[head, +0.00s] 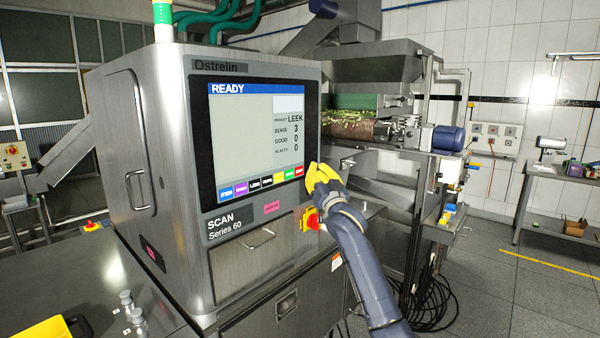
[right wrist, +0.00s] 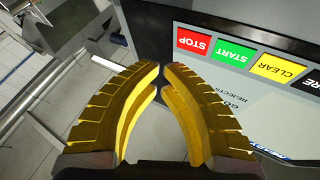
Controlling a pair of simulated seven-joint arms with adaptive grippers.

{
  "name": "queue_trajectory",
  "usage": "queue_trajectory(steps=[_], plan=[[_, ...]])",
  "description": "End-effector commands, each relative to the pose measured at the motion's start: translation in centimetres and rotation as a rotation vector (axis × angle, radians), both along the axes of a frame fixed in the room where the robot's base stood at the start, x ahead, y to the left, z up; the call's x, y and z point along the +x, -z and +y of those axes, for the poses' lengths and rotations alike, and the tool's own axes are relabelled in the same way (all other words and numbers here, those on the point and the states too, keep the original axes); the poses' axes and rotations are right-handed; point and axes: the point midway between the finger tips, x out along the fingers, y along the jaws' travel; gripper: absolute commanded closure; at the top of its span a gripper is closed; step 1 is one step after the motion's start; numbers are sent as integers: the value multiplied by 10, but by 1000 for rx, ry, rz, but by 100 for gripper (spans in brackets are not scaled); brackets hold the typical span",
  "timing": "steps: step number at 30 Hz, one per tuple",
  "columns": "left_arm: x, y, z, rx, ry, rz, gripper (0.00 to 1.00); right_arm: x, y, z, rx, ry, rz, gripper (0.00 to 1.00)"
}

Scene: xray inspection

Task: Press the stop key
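The stop key (head: 299,170) is the red key at the right end of the row along the bottom of the touchscreen (head: 255,135). In the right wrist view the red STOP key (right wrist: 194,42) shows upside down, beside the green START key (right wrist: 233,52). My right gripper (head: 314,168) has yellow fingers and is just right of the stop key, at the screen's right edge. In the right wrist view its fingertips (right wrist: 161,69) meet with nothing between them. Whether they touch the panel cannot be told. My left gripper is not in view.
The steel scanner cabinet (head: 155,190) carries the screen, which reads READY. A conveyor with green scraps (head: 350,120) stands behind. A yellow object (head: 40,329) lies at the lower left.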

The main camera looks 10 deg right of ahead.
Motion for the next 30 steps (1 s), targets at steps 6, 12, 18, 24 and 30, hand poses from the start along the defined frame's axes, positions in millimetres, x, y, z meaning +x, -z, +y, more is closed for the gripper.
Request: queue_trajectory(steps=[6, 12, 18, 24, 30], plan=[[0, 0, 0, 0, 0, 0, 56, -15, 0, -11, -1, 1, -1, 100], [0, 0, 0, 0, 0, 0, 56, -27, 0, -20, -1, 1, 0, 100], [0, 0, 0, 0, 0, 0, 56, -32, 0, -23, 0, 0, -1, 100], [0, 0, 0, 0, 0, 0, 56, -32, 0, -23, 0, 0, -1, 100], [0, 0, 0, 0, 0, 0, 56, -32, 0, -23, 0, 0, -1, 100]])
